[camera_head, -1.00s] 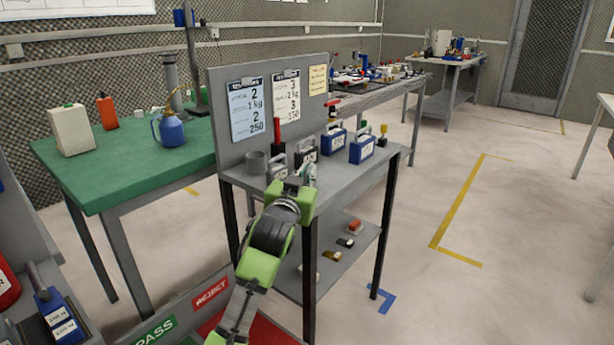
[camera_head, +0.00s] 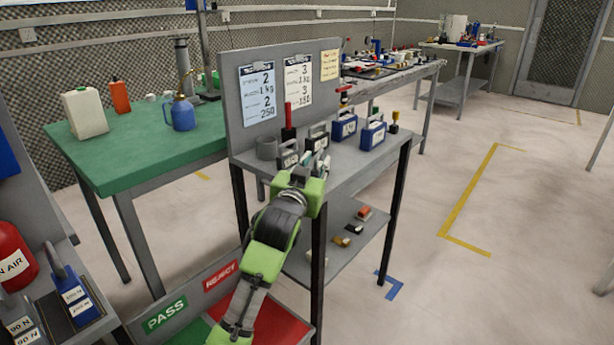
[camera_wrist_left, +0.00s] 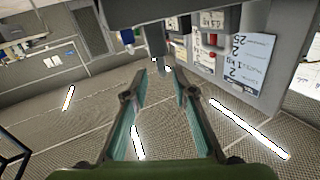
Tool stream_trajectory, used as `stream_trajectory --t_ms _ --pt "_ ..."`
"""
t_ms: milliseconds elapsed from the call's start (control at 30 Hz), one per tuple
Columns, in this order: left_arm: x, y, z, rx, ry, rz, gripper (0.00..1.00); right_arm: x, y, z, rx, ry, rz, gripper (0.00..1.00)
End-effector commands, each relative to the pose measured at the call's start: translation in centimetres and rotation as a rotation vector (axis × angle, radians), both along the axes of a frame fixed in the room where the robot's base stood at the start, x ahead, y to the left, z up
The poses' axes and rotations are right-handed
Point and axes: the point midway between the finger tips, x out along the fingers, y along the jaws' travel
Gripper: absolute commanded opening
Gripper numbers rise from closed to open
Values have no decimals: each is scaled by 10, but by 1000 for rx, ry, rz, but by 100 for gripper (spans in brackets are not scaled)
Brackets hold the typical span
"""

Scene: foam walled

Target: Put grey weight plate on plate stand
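Two grey handled weights (camera_head: 288,156) stand near the left end of the grey bench top, beside a grey cylinder. I cannot tell which grey piece is the weight plate, and no plate stand is clearly recognisable. My left gripper (camera_head: 320,165) is at the front edge of the bench top, close to the grey weights, and partly hides them. In the left wrist view its two fingers (camera_wrist_left: 162,72) are apart, with no held thing clearly visible between them. A dark grey shape fills the top middle of that view. My right gripper is not in view.
The bench back panel (camera_head: 285,55) carries paper sheets. Blue weights (camera_head: 373,134) stand right of the grey ones. A green table (camera_head: 150,160) is behind left. Trays marked PASS and REJECT (camera_head: 220,275) lie low in front. Floor at right is clear.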

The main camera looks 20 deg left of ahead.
Motion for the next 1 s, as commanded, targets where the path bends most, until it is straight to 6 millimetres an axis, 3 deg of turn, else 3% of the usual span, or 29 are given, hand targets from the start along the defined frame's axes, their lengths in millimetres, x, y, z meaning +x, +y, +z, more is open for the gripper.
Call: stream_trajectory --t_ms 100,400,600,767,867,967,1000 --pt "-23 -2 0 -1 1 0 25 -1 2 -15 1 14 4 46" --pt "-75 -5 0 -1 2 0 25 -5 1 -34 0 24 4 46" --pt "-92 -6 1 0 0 0 25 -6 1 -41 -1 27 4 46" --pt "-96 -6 -2 0 5 1 25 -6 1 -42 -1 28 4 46" --pt "-97 -7 -25 2 53 -2 25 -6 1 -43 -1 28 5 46" --pt "-105 -9 -85 4 178 -10 25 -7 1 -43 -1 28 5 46" --pt "-113 -11 -119 5 250 -15 25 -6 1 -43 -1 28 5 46"
